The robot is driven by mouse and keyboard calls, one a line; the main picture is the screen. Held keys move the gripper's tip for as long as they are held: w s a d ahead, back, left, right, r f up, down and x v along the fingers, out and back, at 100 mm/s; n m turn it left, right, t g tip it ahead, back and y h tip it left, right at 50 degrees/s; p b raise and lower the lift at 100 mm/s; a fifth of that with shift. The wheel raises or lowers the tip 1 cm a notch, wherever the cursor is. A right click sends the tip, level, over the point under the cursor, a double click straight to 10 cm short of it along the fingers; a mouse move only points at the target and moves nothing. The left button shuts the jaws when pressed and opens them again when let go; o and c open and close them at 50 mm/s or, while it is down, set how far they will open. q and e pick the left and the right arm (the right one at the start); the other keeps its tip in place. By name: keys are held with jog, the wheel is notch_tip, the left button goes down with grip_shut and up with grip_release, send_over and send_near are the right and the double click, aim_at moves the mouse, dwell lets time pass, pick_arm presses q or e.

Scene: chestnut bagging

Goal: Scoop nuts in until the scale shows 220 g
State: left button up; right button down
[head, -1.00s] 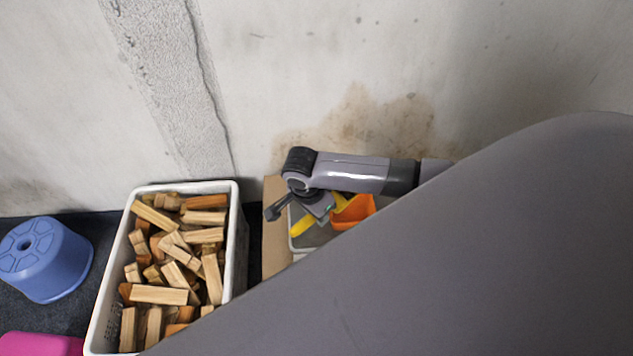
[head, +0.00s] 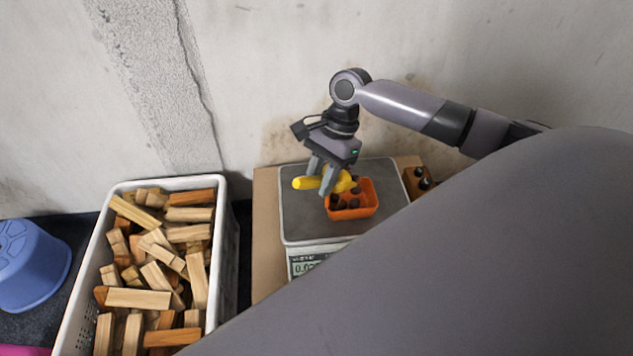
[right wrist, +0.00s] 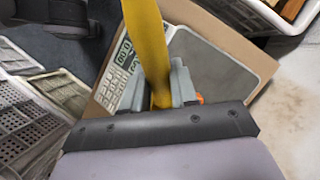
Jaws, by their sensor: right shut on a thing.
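My right gripper (head: 328,178) is shut on the yellow handle (head: 306,183) of a scoop. The scale's display (head: 303,268) seems to begin with 0.0, with the rest cut off by my arm. The right wrist view shows the yellow handle (right wrist: 148,45) between the fingers and the scale plate (right wrist: 212,62) beyond. My left gripper is not in view.
A brown box (head: 408,174) with dark nuts stands right of the scale, partly hidden by my arm. The scale rests on a cardboard-coloured surface (head: 266,220). A white crate (head: 225,240) of wood blocks and a blue stool (head: 30,262) stand left. A concrete wall is behind.

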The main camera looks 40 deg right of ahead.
jog(key=shift+w+d+r+y+b, duration=0.15)
jog(key=shift+d+y+b, duration=0.35)
jog(key=shift+b, duration=0.6)
jog(key=shift+d+r+g+y+p, duration=0.15)
jog(key=shift+d+r+y+p, duration=0.15)
jog(key=shift+r+p, duration=0.3)
jog(key=shift+d+r+g+y+p, duration=0.15)
jog(key=shift+d+r+y+p, duration=0.15)
jog(key=shift+r+p, duration=0.3)
jog(key=shift+w+d+r+y+p, duration=0.15)
jog(key=shift+d+r+y+p, duration=0.2)
jog(key=shift+d+y+p, duration=0.3)
jog(key=shift+w+d+f+y, duration=0.1)
jog(key=shift+d+y, duration=0.1)
jog(key=shift+y, duration=0.15)
jog(key=shift+w+d+g+y+b, duration=0.1)
jog(key=shift+d+g+y+b, duration=0.25)
jog(key=shift+d+y, duration=0.15)
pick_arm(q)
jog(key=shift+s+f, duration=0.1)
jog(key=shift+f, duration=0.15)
pick_arm(e)
jog(key=shift+d+r+y, duration=0.3)
jog(key=shift+r+y, duration=0.05)
jog(key=shift+y, duration=0.05)
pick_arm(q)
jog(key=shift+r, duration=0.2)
